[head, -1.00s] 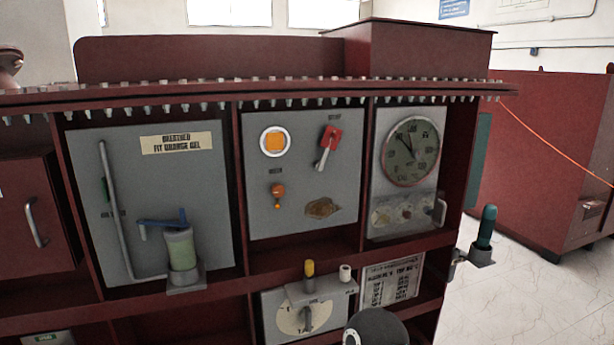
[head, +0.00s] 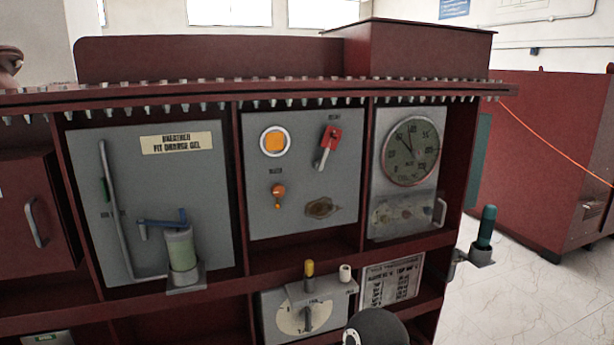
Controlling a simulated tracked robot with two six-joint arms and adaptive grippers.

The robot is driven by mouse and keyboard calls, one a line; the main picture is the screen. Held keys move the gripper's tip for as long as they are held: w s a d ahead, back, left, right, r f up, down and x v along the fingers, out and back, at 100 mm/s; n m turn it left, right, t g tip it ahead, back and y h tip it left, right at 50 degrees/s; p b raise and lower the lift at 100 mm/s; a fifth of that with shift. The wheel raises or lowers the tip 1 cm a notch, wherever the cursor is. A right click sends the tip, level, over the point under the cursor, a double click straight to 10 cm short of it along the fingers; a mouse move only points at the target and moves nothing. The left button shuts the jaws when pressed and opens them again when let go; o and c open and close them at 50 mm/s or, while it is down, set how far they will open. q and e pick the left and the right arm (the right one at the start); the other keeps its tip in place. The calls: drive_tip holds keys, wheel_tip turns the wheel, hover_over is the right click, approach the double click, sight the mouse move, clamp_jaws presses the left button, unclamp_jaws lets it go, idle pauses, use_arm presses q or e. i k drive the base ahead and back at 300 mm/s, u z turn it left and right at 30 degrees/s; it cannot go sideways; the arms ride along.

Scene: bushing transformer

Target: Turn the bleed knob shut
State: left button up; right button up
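On the middle grey panel (head: 262,222) of the red transformer, a small orange knob (head: 278,190) with a lower stem sits at lower left, below a small label that I cannot read clearly. It may be the bleed knob. Above it is a round orange window (head: 274,141) in a white ring. To its upper right is a red-topped lever (head: 329,138) with a grey handle slanting down. Neither of my grippers shows, and nothing touches the orange knob.
The left panel carries a pipe and a breather jar (head: 181,248) with a blue lever (head: 163,222). A round dial gauge (head: 411,152) is at right. Below stand a yellow-topped post (head: 309,268) and a white dial plate (head: 295,320). A shelf edge runs beneath the panels.

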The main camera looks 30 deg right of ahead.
sight(278, 191)
drive_tip(key=u, duration=1)
drive_tip(key=k, duration=0.6)
drive_tip(key=z, duration=1)
drive_tip(key=i, duration=1)
drive_tip(key=u, duration=0.05)
